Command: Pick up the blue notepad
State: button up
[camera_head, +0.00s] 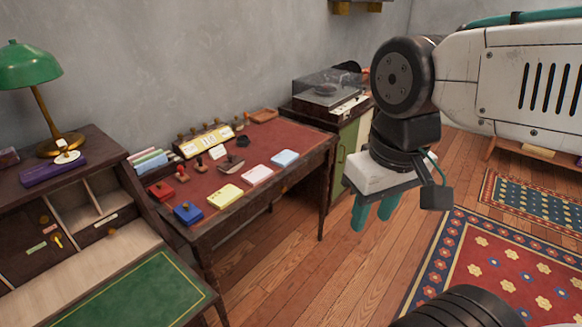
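The light blue notepad (285,158) lies flat near the front right of the red-topped table (262,136). A pink notepad (256,175) and a yellow notepad (225,196) lie to its left along the same edge. My gripper (375,212) points down, to the right of the table and in front of the floor in the picture. Its two teal fingers stand apart with nothing between them. It is clear of the light blue notepad.
A darker blue pad (188,214) and a red pad (162,192) lie at the table's left end. Several stamps stand behind the notepads. A record player (327,84) stands at the back, and a desk with a green lamp (28,65) at left. Wooden floor (290,265) is open in front.

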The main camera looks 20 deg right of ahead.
aim_at(286, 158)
jog(key=z, duration=0.4)
jog(key=i, duration=0.95)
jog(key=u, duration=0.1)
